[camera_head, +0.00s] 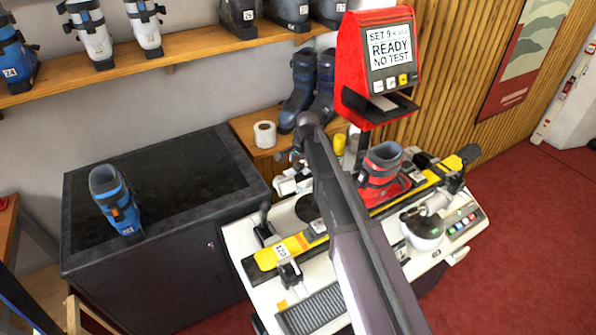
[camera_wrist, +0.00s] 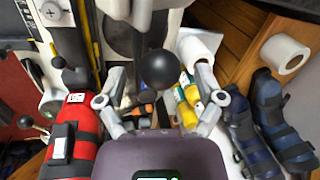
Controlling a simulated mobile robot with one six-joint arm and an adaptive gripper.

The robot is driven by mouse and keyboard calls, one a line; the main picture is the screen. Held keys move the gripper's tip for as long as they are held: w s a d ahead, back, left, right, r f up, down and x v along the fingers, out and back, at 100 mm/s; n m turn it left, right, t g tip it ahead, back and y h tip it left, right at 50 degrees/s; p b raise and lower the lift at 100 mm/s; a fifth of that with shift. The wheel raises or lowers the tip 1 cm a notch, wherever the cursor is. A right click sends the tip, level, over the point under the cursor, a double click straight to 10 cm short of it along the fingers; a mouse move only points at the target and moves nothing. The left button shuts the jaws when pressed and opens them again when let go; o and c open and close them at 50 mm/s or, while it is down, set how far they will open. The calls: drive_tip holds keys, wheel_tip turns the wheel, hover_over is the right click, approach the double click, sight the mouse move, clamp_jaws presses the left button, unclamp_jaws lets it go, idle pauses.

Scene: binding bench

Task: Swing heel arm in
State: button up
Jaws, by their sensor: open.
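In the wrist view a black ball knob (camera_wrist: 161,69) on a dark stem sits between the spread fingers of my gripper (camera_wrist: 160,84). It looks like the heel arm's handle; whether it touches a finger cannot be told. My gripper is open. In the head view my dark arm reaches across the bench, and hides the knob and most of my gripper. A red boot (camera_head: 381,166) stands on the yellow ski (camera_head: 282,252) on the white binding bench (camera_head: 236,238). The boot also shows in the wrist view (camera_wrist: 76,130), left of my gripper.
A red display (camera_head: 384,60) reading "READY NO TEST" rises behind the bench. A black cabinet (camera_head: 150,190) carries a blue boot (camera_head: 115,200) at left. A paper roll (camera_head: 265,134) and dark boots (camera_head: 300,88) stand behind. Red floor (camera_head: 520,235) is clear at right.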

drive_tip(key=shift+a+f+b, duration=0.1)
drive_tip(key=shift+f+b, duration=0.2)
drive_tip(key=shift+f, duration=0.2)
drive_tip(key=shift+w, duration=0.1)
clamp_jaws()
